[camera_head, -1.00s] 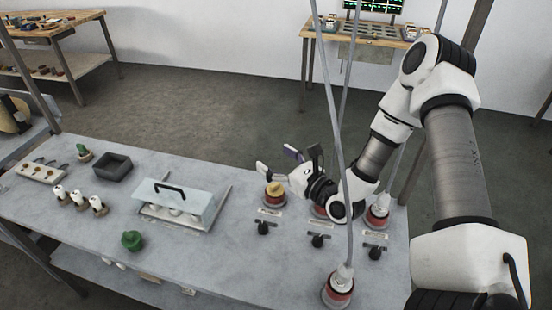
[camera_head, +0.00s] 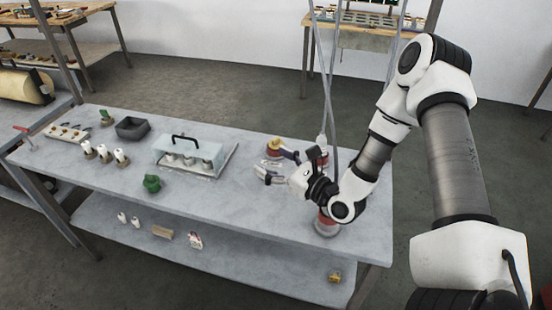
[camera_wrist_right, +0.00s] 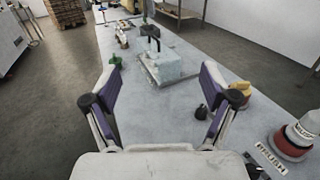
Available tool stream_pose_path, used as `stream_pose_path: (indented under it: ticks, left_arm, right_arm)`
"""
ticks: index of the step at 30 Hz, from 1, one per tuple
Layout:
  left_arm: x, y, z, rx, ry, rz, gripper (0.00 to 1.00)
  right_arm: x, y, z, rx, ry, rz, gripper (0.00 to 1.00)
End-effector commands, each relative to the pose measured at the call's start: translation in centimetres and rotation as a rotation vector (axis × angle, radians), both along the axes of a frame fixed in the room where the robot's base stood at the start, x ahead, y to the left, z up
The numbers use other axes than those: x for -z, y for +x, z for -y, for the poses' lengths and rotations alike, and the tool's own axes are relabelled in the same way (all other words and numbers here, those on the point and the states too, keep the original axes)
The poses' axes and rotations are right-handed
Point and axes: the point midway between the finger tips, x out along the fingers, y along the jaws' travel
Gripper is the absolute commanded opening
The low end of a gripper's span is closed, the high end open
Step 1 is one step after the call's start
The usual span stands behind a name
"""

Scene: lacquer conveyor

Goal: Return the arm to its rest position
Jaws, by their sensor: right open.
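My right arm (camera_head: 375,150) is bent and comes in from the right side of the head view. My left gripper is not in view.
A clear-covered box (camera_head: 190,152), a dark bin (camera_head: 131,128), a green object (camera_head: 152,184) and several small white-topped bottles (camera_head: 104,153) stand on the table's left. A yellow-topped red station (camera_wrist_right: 240,88) is close by the right finger. Several items lie on the lower shelf.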

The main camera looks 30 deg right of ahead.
Motion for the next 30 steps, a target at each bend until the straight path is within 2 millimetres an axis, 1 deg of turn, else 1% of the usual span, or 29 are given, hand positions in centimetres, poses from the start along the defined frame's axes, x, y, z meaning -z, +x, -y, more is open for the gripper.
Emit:
stream_pose_path:
  ticks: [17,19,20,23,24,26,27,29,30]
  left_arm:
    - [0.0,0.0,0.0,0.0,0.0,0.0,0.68]
    - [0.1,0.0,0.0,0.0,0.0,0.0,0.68]
    - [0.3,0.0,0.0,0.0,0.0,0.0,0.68]
    - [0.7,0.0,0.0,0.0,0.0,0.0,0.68]
    - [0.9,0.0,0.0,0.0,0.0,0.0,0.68]
    - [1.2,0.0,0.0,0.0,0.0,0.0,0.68]
    - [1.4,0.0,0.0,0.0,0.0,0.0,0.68]
    - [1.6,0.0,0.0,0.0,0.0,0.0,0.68]
    - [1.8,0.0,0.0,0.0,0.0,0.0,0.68]
  right_arm:
    - [0.0,0.0,0.0,-0.002,0.001,-0.001,0.85]
    - [0.7,-0.2,-0.1,-0.004,-0.001,-0.012,0.85]
    - [1.4,-0.4,-0.4,-0.012,-0.005,-0.024,0.85]
    - [4.4,-1.2,-3.2,-0.086,-0.043,-0.087,0.85]
    - [6.2,-1.9,-4.8,-0.12,-0.063,-0.131,0.85]
    - [9.5,-3.2,-6.8,-0.159,-0.113,-0.228,0.85]
    - [11.9,-4.4,-8.0,-0.188,-0.197,-0.289,0.85]
    - [15.5,-6.5,-9.4,-0.25,-0.38,-0.365,0.85]
    - [17.8,-8.2,-10.1,-0.309,-0.531,-0.408,0.85]
